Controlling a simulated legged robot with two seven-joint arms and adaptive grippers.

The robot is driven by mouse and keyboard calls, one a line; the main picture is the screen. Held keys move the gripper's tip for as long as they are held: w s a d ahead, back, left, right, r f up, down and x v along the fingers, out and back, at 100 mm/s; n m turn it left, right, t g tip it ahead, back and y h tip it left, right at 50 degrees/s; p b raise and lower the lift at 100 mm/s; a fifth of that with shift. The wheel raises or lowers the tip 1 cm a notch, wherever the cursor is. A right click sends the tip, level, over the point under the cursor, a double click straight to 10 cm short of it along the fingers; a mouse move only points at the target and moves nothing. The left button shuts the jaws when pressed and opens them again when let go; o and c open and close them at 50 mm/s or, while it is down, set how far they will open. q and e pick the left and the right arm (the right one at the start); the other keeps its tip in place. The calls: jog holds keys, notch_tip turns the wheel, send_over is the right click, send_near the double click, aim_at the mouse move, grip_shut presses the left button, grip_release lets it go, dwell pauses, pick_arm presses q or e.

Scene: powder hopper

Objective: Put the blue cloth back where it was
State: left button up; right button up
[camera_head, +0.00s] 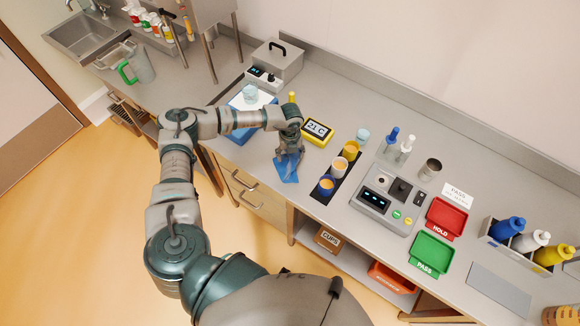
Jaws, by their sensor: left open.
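The blue cloth (288,170) lies crumpled on the grey counter, near its front edge. My left gripper (287,156) is open and points down at the cloth, its fingers at the cloth's upper part. I cannot tell whether the fingers touch it. The gripper hides the far part of the cloth. My right gripper is not in view.
A yellow timer (317,131) stands just behind the gripper. A dark strip with several cups (327,186) is to the right. A blue scale (243,126) is to the left. A grey control box (385,197) and red tray (446,217) stand farther right.

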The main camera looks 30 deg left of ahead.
pick_arm(q)
jog(key=shift+d+r, duration=0.1)
jog(key=shift+r, duration=0.3)
notch_tip(320, 180, up, 11)
jog(key=shift+a, duration=0.35)
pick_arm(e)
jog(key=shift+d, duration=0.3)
pick_arm(q)
jog(key=shift+d, duration=0.1)
